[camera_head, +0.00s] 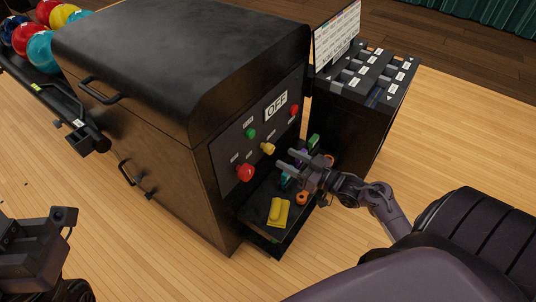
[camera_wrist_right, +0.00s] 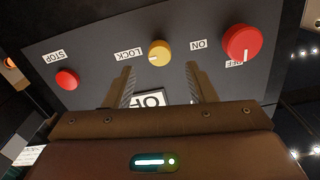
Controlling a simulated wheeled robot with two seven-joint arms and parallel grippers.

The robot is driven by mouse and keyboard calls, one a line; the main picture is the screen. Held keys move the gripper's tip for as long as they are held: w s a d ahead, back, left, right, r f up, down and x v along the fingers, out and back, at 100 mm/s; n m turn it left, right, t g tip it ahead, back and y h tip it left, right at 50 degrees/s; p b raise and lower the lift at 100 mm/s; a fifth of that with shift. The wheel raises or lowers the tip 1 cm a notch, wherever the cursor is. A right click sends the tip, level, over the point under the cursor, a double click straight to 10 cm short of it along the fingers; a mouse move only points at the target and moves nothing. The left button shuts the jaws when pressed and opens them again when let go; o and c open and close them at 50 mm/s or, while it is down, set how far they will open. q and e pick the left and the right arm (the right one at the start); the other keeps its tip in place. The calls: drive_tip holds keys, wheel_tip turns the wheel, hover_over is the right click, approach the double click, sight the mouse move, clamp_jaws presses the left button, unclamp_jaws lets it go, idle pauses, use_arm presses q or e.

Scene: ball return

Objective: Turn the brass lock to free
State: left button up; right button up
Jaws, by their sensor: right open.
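The brass lock (camera_head: 267,148) is a small yellow knob on the dark control panel of the big black machine. In the right wrist view the lock (camera_wrist_right: 159,53) sits beside the word LOCK, with a pale mark on its face. My right gripper (camera_head: 284,160) is open and empty in front of the panel, close to the lock. In the right wrist view its two fingers (camera_wrist_right: 160,85) are spread wide, and the lock appears just beyond their tips, between them; no contact shows. My left gripper (camera_head: 62,222) is at the lower left, away from the machine; its jaws are unclear.
A large red knob (camera_wrist_right: 242,42) labelled ON and OFF and a red STOP button (camera_wrist_right: 67,79) flank the lock. A green button (camera_head: 250,133) and an OFF sign (camera_head: 276,105) are on the panel. A low tray (camera_head: 256,216) below holds a yellow item and other small things.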

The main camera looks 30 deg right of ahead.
sight(272, 151)
drive_tip(key=b+x, duration=0.1)
drive_tip(key=x, duration=0.5)
drive_tip(key=shift+b, duration=0.3)
drive_tip(key=shift+c, duration=0.2)
drive_tip(key=c, duration=0.9)
